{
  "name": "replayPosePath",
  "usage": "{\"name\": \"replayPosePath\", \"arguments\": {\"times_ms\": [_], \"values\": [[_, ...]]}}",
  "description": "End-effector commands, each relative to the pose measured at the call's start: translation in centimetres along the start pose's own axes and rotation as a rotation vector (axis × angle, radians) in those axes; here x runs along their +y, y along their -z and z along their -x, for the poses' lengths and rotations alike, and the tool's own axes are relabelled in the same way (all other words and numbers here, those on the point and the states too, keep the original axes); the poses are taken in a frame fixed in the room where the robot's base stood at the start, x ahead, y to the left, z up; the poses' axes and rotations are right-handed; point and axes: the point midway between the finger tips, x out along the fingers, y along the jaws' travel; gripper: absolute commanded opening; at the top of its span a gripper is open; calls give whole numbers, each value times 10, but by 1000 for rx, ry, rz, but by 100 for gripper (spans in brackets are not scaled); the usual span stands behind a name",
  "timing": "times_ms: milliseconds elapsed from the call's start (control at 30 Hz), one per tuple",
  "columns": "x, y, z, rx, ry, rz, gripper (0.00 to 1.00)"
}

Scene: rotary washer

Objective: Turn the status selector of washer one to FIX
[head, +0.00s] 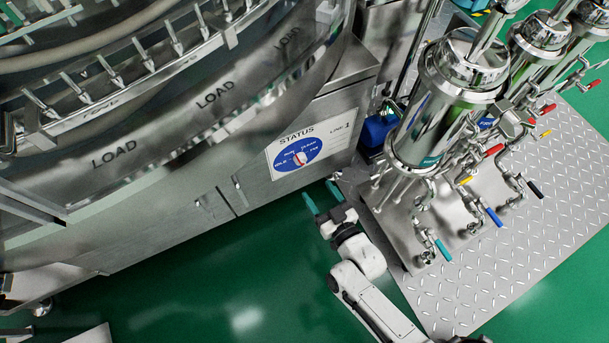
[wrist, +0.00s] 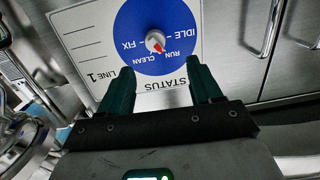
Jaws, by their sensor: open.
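The status selector of washer one is a small pale knob with a red mark (head: 300,158) at the centre of a blue disc (head: 286,161). It also shows in the wrist view (wrist: 155,41), where the panel appears upside down. The disc reads IDLE, RUN, CLEAN and FIX. The red mark seems to point towards RUN or between RUN and CLEAN; the exact setting is hard to tell. The white STATUS panel (head: 337,132) reads LINE 1. My gripper (head: 322,196) is open and empty, its teal fingers apart from the knob, in front of and below the panel in the head view.
The steel washer body (head: 130,235) carries the panel. To the right stand steel cylinders (head: 425,125) with pipes and coloured valve handles on a tread-plate platform (head: 540,215). A blue object (head: 377,130) is near the panel's right.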

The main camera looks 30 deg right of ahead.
Motion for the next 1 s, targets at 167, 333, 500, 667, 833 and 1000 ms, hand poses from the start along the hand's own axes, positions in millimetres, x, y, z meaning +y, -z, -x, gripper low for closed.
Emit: {"name": "replayPosePath", "arguments": {"times_ms": [167,333,500,667,833,1000], "values": [[4,-14,2,71,-34,7,64],[5,-12,-11,83,-40,7,64],[6,-10,-41,84,-39,7,64],[8,-8,-70,82,-39,6,64],[8,-6,-92,80,-39,7,64],[9,-4,-102,79,-38,6,64]]}}
